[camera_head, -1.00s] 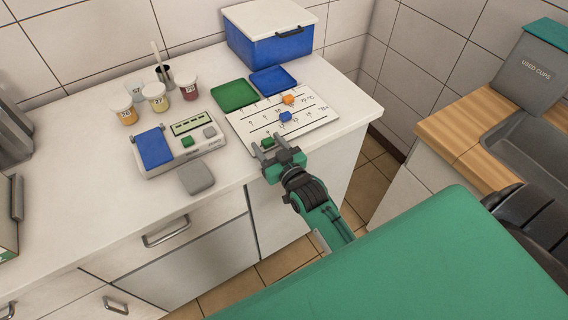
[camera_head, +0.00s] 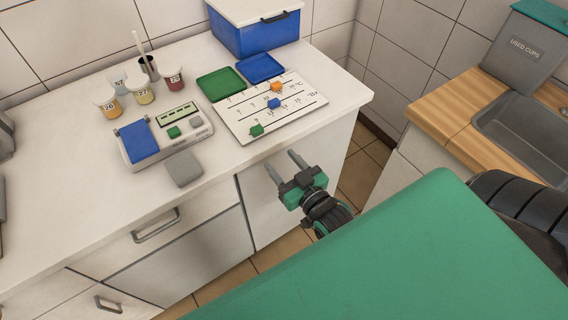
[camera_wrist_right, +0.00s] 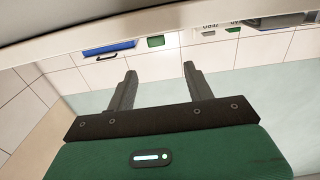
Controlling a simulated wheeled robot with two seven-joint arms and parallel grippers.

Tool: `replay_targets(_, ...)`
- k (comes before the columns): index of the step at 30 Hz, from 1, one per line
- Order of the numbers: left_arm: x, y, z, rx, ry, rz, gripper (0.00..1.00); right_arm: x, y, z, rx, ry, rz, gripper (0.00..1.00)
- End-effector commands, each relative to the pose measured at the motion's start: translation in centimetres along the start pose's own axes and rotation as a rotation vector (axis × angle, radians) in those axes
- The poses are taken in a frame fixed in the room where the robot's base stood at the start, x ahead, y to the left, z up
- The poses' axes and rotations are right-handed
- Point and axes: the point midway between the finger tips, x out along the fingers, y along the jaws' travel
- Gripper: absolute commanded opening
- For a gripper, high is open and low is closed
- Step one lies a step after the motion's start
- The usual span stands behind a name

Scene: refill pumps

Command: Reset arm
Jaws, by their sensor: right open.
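My right gripper (camera_head: 283,167) is open and empty, in front of the white counter's front edge, clear of the board and the cubes. In the right wrist view its two fingers (camera_wrist_right: 160,80) stand apart with nothing between them. The white board (camera_head: 290,107) with printed lines and marks lies on the counter. On it are a green cube (camera_head: 257,130), a blue cube (camera_head: 274,103) and an orange cube (camera_head: 277,87). My left gripper does not show.
The white counter (camera_head: 60,190) carries a device with a blue pad (camera_head: 138,141), several labelled cups (camera_head: 140,90), a green tray (camera_head: 221,84), a blue tray (camera_head: 260,68) and a blue box (camera_head: 255,37). A grey used-cups bin (camera_head: 525,50) stands at right.

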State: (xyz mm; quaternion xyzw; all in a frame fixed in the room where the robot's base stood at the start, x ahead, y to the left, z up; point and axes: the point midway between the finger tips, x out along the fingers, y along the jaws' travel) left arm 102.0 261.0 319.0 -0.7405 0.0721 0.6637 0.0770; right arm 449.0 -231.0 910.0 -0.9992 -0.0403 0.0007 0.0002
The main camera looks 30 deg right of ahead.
Motion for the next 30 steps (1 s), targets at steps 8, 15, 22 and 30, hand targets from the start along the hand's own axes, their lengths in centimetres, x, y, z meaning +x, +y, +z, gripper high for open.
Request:
replay_targets(8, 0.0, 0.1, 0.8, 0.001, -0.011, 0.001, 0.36, 0.0, 0.0, 0.0, 0.0, 0.0, 0.0, 0.53)
replay_targets(15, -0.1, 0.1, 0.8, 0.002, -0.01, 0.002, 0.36, 0.2, 0.0, 0.9, 0.0, -0.017, -0.001, 0.53)
replay_targets(22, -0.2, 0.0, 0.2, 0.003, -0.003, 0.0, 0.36, 0.4, -0.6, 12.6, -0.001, -0.232, -0.014, 0.53)
replay_targets(30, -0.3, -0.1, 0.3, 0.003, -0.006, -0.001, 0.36, -4.4, -1.7, 31.1, -0.013, -0.595, -0.041, 0.53)
